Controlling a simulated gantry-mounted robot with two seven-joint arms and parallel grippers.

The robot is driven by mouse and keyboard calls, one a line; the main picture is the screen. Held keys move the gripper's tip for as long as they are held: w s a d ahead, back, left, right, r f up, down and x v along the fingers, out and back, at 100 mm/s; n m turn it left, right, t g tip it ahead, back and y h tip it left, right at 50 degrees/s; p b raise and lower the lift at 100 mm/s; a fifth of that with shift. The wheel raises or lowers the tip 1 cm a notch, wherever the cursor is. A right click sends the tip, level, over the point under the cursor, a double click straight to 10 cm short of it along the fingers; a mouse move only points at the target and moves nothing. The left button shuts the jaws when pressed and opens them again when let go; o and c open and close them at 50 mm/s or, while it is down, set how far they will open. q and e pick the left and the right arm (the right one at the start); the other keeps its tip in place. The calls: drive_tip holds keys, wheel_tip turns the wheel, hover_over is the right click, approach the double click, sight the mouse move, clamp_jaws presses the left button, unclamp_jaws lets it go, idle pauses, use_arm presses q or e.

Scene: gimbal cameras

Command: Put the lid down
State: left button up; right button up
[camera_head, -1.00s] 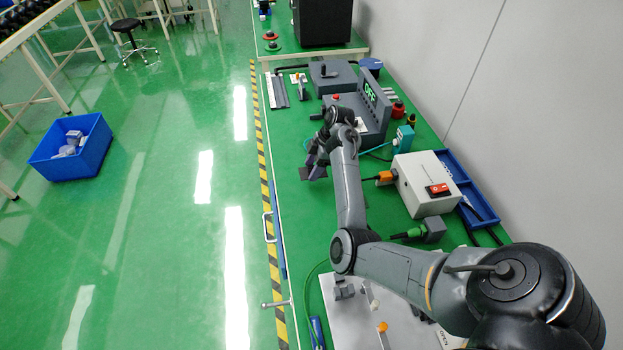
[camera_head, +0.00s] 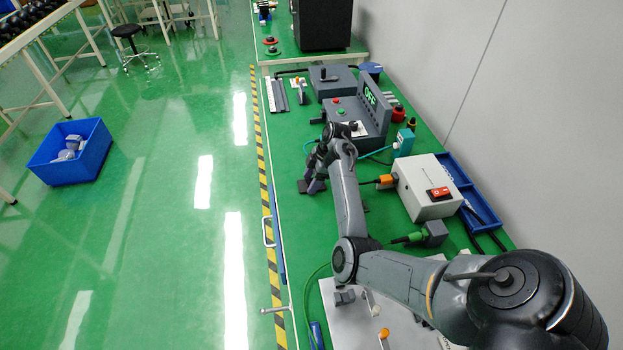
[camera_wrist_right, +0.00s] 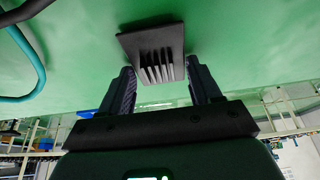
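The lid (camera_wrist_right: 152,48) is a dark flat plate with a row of raised fins. It shows against the green tabletop, at and just beyond my right gripper's fingertips (camera_wrist_right: 160,75). The fingers stand apart on either side of its finned part, with narrow gaps, and look open. In the head view the lid (camera_head: 302,187) is a small dark plate near the table's left edge, beside my right gripper (camera_head: 312,181). Its contact with the table is hard to tell. My left gripper is not in view.
A grey box with an OFF display (camera_head: 362,115) stands behind the gripper. A white power box (camera_head: 425,188) with an orange connector (camera_head: 386,180) is to the right. Cables lie nearby. The table's left edge is close; bare green tabletop (camera_head: 290,150) lies beyond the gripper.

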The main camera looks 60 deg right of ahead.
drive_tip(key=o, duration=0.4)
drive_tip(key=shift+c, duration=0.2)
drive_tip(key=shift+r, duration=0.2)
drive_tip(key=p+v, duration=0.4)
drive_tip(key=v, duration=0.8)
